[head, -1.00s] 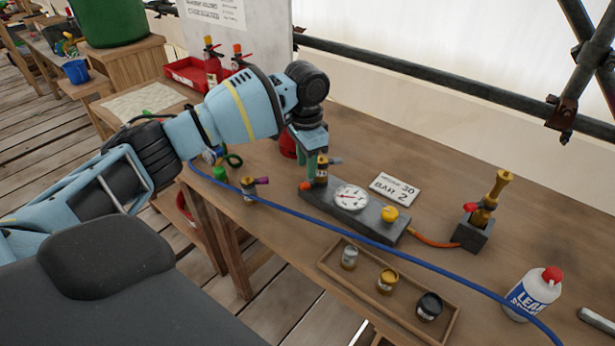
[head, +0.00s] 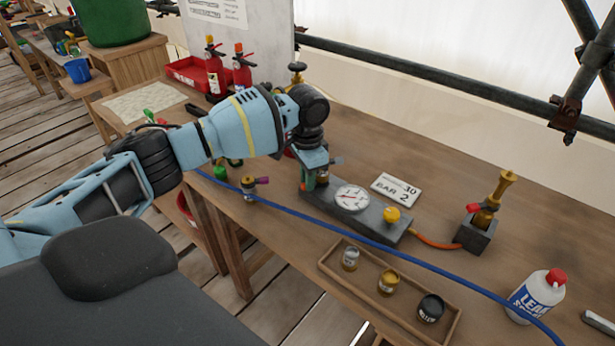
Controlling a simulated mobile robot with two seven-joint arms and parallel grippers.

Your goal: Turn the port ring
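A dark gauge block (head: 371,221) lies on the wooden bench with a round white dial (head: 352,198) and a yellow knob (head: 391,214). A small port fitting (head: 323,178) stands upright at its left end, with a grey lever beside its top. My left gripper (head: 316,172) points down over this fitting. Its green-tipped finger is at the fitting's left side. The gripper hides the fitting's top, and I cannot make out the port ring or whether the fingers touch it. My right gripper is out of view.
A blue hose (head: 330,229) crosses the bench in front of the block. A tray of small jars (head: 328,268), a brass valve in a stand (head: 476,232) and a leak spray bottle (head: 536,297) are nearby.

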